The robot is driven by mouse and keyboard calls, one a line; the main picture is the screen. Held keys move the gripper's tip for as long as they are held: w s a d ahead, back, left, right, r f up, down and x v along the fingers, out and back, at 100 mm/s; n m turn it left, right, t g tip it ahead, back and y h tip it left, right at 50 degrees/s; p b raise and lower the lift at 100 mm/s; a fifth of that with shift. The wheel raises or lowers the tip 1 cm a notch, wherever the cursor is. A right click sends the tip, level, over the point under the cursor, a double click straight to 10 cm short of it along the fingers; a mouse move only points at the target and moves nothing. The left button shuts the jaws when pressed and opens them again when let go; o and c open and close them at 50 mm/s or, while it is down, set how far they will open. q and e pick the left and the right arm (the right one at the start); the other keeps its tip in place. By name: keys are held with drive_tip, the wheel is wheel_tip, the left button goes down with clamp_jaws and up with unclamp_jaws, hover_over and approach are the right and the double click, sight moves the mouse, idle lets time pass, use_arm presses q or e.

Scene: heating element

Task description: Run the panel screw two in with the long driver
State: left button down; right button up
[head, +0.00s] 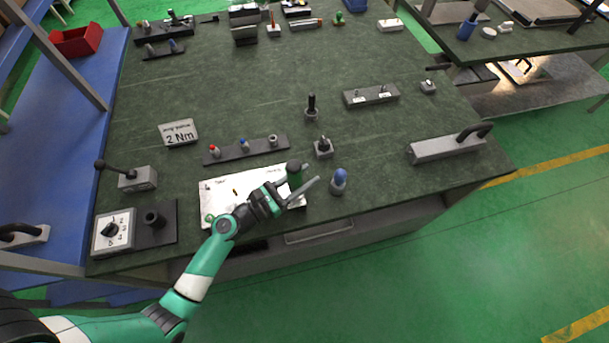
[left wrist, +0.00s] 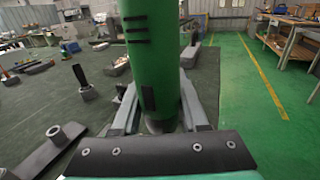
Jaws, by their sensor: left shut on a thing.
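My left gripper (head: 305,190) is shut on a green driver (head: 295,178) with a dark top, held upright over the right end of the white panel (head: 222,187). In the left wrist view, the driver's thick green body (left wrist: 152,60) stands between the two fingers and fills the middle. The driver's lower tip is hidden, so I cannot tell whether it touches a screw. Small marks show on the panel, but the screws are too small to make out. My right gripper is not in view.
Right of the driver stands a blue-topped tool (head: 339,180) in a holder. Behind the panel are a rack (head: 246,149) with small coloured-top pieces, a grey block (head: 323,148) and a "2 Nm" sign (head: 179,132). A dial box (head: 113,232) stands front left. The table's middle is mostly clear.

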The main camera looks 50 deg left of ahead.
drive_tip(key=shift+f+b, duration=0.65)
drive_tip(key=shift+b, duration=0.05)
idle(1.1)
idle(0.4)
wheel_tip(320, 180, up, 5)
drive_tip(key=p, duration=0.5)
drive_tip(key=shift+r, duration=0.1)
